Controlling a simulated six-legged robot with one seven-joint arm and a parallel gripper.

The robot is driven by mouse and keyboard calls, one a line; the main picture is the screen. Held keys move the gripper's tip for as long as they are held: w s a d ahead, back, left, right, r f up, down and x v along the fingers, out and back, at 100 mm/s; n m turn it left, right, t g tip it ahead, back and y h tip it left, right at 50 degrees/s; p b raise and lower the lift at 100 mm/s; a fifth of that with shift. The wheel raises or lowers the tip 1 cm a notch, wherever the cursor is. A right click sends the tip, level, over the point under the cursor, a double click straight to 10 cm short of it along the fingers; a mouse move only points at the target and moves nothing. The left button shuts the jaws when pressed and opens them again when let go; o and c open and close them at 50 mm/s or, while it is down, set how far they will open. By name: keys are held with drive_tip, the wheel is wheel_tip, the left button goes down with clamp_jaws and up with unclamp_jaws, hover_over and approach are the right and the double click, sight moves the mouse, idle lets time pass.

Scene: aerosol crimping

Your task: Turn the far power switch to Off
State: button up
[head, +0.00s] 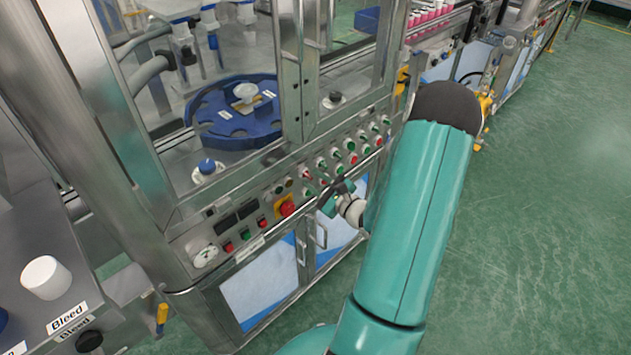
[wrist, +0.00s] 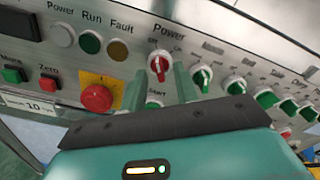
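The control panel (wrist: 140,62) fills the wrist view. A red-handled rotary switch (wrist: 160,65) sits under a "Power" label, its handle close to upright in the picture. My gripper (wrist: 161,74) is open, with one finger on each side of this switch in the picture. I cannot tell whether the fingers touch the handle. In the head view my gripper (head: 328,195) is at the panel front, just right of the red emergency stop, and partly hides the controls there.
A red emergency stop (wrist: 97,98) on a yellow plate is left of my gripper. A green start button (wrist: 153,105) is below the switch. Several green-handled switches (wrist: 202,77) run to the right. A blue rotary table (head: 235,112) stands behind the machine's frame. Green floor (head: 540,200) is clear at right.

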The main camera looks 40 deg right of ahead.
drive_tip(key=s, duration=1.3)
drive_tip(key=shift+s+d, duration=0.2)
drive_tip(key=shift+s, duration=0.15)
drive_tip(key=w+a+r+n+g+y, duration=0.1)
drive_tip(key=a+r+n+g+y, duration=0.25)
drive_tip(key=a+n, duration=0.35)
drive_tip(key=w+a+r+n+g+y, duration=0.1)
drive_tip(key=a+r+n+g+y, duration=0.3)
drive_tip(key=a, duration=0.6)
drive_tip(key=w+a+r+n+g+y, duration=0.2)
drive_tip(key=a+r+n+g, duration=0.2)
drive_tip(key=a+n+g, duration=0.3)
drive_tip(key=s+a+r+n+t+h, duration=0.1)
drive_tip(key=s+a+r+n+h, duration=0.1)
drive_tip(key=r+n+h, duration=0.3)
drive_tip(key=s+a+r+n+t+h, duration=0.1)
drive_tip(key=s+a+r+n+h, duration=0.2)
drive_tip(key=a+r+n+h, duration=0.2)
wheel_tip(320, 180, up, 2)
drive_tip(key=shift+s+a+r+n, duration=0.2)
drive_tip(key=shift+s+n, duration=0.15)
drive_tip(key=shift+n, duration=0.45)
